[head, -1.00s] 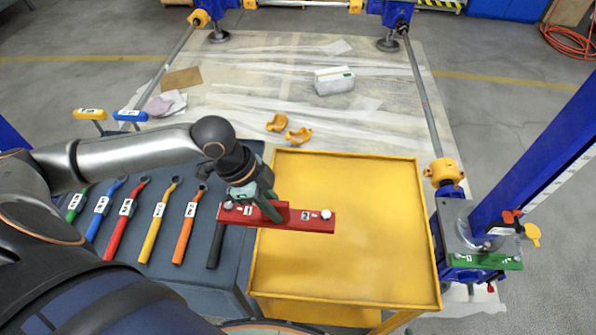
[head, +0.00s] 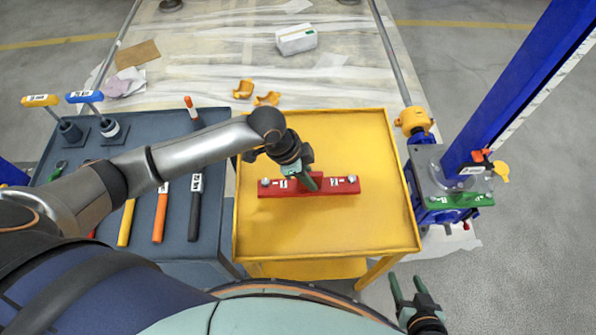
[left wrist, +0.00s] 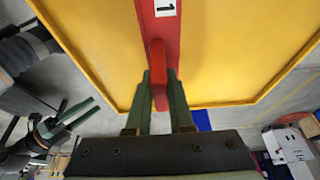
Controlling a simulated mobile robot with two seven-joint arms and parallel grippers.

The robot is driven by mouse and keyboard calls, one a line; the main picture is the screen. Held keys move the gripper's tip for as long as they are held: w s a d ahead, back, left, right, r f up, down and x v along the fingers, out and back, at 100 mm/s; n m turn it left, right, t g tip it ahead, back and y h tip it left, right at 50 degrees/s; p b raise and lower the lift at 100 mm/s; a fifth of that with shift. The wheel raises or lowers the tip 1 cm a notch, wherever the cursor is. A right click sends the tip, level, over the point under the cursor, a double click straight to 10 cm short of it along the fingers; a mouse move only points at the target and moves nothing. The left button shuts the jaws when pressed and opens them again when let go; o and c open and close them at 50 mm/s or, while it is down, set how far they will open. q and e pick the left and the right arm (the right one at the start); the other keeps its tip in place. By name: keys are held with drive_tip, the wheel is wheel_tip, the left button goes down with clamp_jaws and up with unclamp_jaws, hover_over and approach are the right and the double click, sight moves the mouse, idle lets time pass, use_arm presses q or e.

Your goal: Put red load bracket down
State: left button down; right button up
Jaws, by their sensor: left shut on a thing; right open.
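The red load bracket (head: 342,187) is a long red bar with white labels and a bolt at each end. It lies level across the middle of the yellow cart top (head: 370,230). My left gripper (head: 309,181) is shut on its upright middle tab. The left wrist view shows the bracket (left wrist: 158,40) with the tab between the green fingers (left wrist: 159,88). I cannot tell whether its underside touches the cart top. My right gripper (head: 406,287) is open and empty at the lower right, beside the cart.
A grey tool bench (head: 175,225) with several coloured-handled tools adjoins the cart's left side. A blue jack column (head: 510,90) with a green bracket (head: 462,200) at its base stands at the right. The cart top around the red bracket is clear.

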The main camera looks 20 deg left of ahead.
use_arm(q)
drive_tip(key=shift+w+d, duration=0.2)
drive_tip(key=shift+d, duration=0.05)
drive_tip(key=shift+d+f, duration=0.1)
drive_tip(key=shift+f, duration=1.65)
drive_tip(key=shift+f, duration=0.1)
drive_tip(key=c, duration=1.2)
unclamp_jaws()
drive_tip(key=shift+f, duration=0.2)
drive_tip(key=shift+c, duration=0.2)
drive_tip(key=o, duration=0.4)
drive_tip(key=shift+o, duration=0.2)
drive_tip(key=shift+r, duration=0.1)
drive_tip(key=p+v, duration=0.1)
drive_tip(key=v, duration=1.1)
